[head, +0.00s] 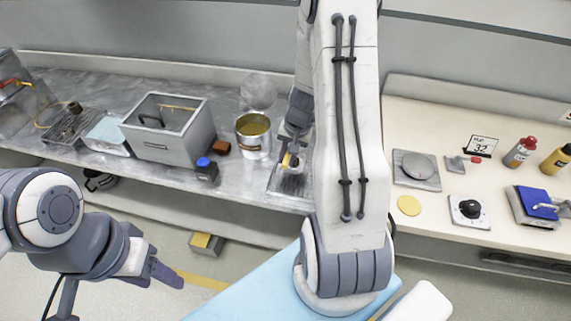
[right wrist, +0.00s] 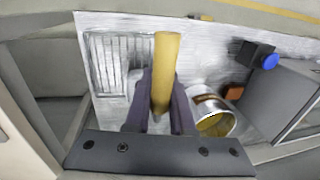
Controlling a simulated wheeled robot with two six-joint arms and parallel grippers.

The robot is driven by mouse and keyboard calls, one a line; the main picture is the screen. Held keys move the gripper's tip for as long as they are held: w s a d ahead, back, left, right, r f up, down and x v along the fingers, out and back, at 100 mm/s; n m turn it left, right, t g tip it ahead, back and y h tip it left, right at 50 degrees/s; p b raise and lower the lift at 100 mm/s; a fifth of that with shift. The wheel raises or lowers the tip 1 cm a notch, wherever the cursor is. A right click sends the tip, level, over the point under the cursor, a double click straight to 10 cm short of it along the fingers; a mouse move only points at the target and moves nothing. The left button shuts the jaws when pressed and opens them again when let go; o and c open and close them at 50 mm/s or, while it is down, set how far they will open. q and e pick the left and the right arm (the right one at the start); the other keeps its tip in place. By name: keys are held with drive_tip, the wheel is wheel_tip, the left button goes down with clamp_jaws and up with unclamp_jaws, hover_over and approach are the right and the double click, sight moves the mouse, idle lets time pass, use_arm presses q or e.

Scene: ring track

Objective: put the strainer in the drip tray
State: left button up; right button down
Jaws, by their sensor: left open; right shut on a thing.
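My right gripper (right wrist: 160,105) is shut on the strainer's yellow handle (right wrist: 166,65), which points up in the right wrist view. The handle also shows small in the head view (head: 289,161), below the right gripper's fingers. The strainer's bowl is mostly hidden; a pale rounded shape behind the fingers may be part of it. The drip tray (right wrist: 99,60), a metal tray with slats, lies under and beside the gripper; its near part shows in the head view (head: 289,186). I cannot tell whether strainer and tray touch. My left gripper (head: 163,273) is open and empty, off the counter.
A metal can (head: 253,145) with yellowish contents stands left of the tray, near a brown block (head: 221,148) and a blue-topped dark box (head: 206,172). A grey open bin (head: 160,149) stands farther left. A round translucent disc (head: 258,90) is by the wall.

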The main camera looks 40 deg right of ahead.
drive_tip(key=shift+w+a+f+b, duration=0.1)
drive_tip(key=shift+w+f+b, duration=0.15)
drive_tip(key=shift+f, duration=0.9)
drive_tip(key=shift+w+f+b, duration=0.2)
drive_tip(key=shift+f, duration=0.9)
drive_tip(key=shift+f, duration=0.2)
drive_tip(key=c, duration=0.8)
unclamp_jaws()
drive_tip(key=shift+o, duration=0.2)
drive_tip(key=shift+r, duration=0.1)
